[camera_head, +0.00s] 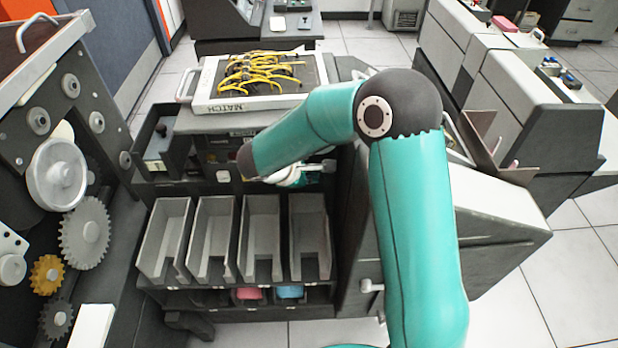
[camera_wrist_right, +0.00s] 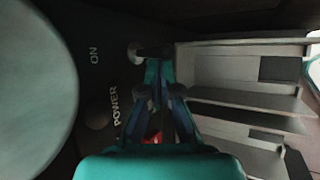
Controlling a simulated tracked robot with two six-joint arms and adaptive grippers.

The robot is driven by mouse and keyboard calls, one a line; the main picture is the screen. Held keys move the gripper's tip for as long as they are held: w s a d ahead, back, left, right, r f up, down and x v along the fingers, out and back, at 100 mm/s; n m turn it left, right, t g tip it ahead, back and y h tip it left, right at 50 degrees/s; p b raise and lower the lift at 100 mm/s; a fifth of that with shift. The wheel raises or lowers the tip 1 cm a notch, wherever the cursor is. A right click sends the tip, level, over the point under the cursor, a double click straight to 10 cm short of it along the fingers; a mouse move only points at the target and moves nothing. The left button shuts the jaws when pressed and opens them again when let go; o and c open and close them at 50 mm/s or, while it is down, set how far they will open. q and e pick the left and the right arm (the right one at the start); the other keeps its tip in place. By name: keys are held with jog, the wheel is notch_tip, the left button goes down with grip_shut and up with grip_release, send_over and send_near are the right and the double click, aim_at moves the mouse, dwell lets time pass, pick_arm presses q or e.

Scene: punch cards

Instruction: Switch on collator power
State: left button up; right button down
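The collator is the dark machine with a row of grey bins (camera_head: 262,240) in the head view. My right arm crosses in front of its control panel, and my right gripper (camera_head: 300,175) is at the panel above the bins, partly hidden by my arm. In the right wrist view the dark panel (camera_wrist_right: 70,135) carries the words ON and POWER. A metal toggle switch (camera_wrist_right: 134,52) shows beside ON. The tips of my right gripper (camera_wrist_right: 159,68) are together just by the toggle; whether they touch it I cannot tell. My left gripper is out of view.
A tray marked MATCH (camera_head: 232,105) with yellow wires lies on the collator's top. A machine with gears (camera_head: 85,232) stands close on the left. Light-coloured cabinets (camera_head: 520,100) stand on the right. Tiled floor (camera_head: 560,290) is free at the lower right.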

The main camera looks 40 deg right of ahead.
jog(key=shift+r, duration=0.1)
jog(key=w+p+v, duration=0.1)
jog(key=p+v, duration=0.3)
jog(key=v, duration=0.5)
jog(key=shift+r+p, duration=0.35)
jog(key=shift+r, duration=0.25)
jog(key=shift+w+d, duration=0.15)
jog(key=s+a+f+m+y+p, duration=0.7)
jog(key=s+a+f+m+y, duration=0.4)
jog(key=s+a+f, duration=0.6)
notch_tip(320, 180, down, 2)
jog(key=shift+s+a+f+g+y, duration=0.15)
jog(key=shift+a+g+y, duration=0.25)
jog(key=shift+a, duration=0.55)
